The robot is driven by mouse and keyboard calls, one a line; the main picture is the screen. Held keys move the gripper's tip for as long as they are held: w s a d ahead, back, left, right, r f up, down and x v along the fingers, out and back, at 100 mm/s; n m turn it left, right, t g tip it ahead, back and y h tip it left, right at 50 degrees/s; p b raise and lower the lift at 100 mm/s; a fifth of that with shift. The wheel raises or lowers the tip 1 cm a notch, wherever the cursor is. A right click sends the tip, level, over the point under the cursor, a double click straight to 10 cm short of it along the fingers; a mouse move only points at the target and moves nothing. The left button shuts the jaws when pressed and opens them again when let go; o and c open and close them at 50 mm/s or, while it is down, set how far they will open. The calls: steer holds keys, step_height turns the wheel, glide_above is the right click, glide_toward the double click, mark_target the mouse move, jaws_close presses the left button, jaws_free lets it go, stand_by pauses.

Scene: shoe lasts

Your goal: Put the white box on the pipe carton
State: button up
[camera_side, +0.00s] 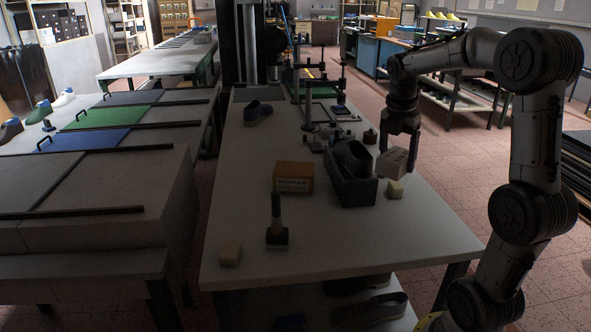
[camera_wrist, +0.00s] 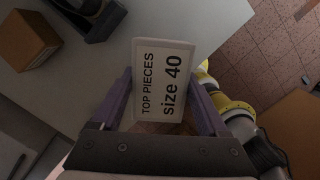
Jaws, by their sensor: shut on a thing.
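The white box (camera_side: 392,164) is held in my gripper (camera_side: 398,147) near the right side of the bench, tilted in the side view. In the wrist view the white box (camera_wrist: 163,80) shows a face printed "TOP PIECES size 40", between the two fingers of my gripper (camera_wrist: 165,95). It appears raised off the bench. A brown cardboard carton (camera_side: 293,178) with dark print, likely the pipe carton, stands on the bench to the left, its top bare. This carton (camera_wrist: 22,42) also shows at the upper left of the wrist view. Its print is too small to read.
A dark open bin (camera_side: 352,190) with a dark shoe-like thing stands between the carton and my gripper. A small yellowish block (camera_side: 394,190) lies below the white box. A hammer-like tool (camera_side: 277,225) and a pale block (camera_side: 230,252) stand in front. The bench's front right is clear.

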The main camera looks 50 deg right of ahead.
steer(key=w+r+n, duration=0.3)
steer(key=w+n, duration=0.1)
steer(key=w, duration=0.7)
steer(key=n+t, duration=0.1)
steer(key=n, duration=0.1)
glide_above(305, 171)
steer(key=s+a, duration=0.1)
step_height(305, 171, down, 12)
steer(key=shift+s+r, duration=0.1)
steer(key=shift+r, duration=0.1)
steer(key=shift+w+d+f, duration=0.2)
steer(key=shift+w+f, duration=0.3)
steer(key=shift+f, duration=1.65)
steer(key=shift+f, duration=0.15)
steer(key=o, duration=1.4)
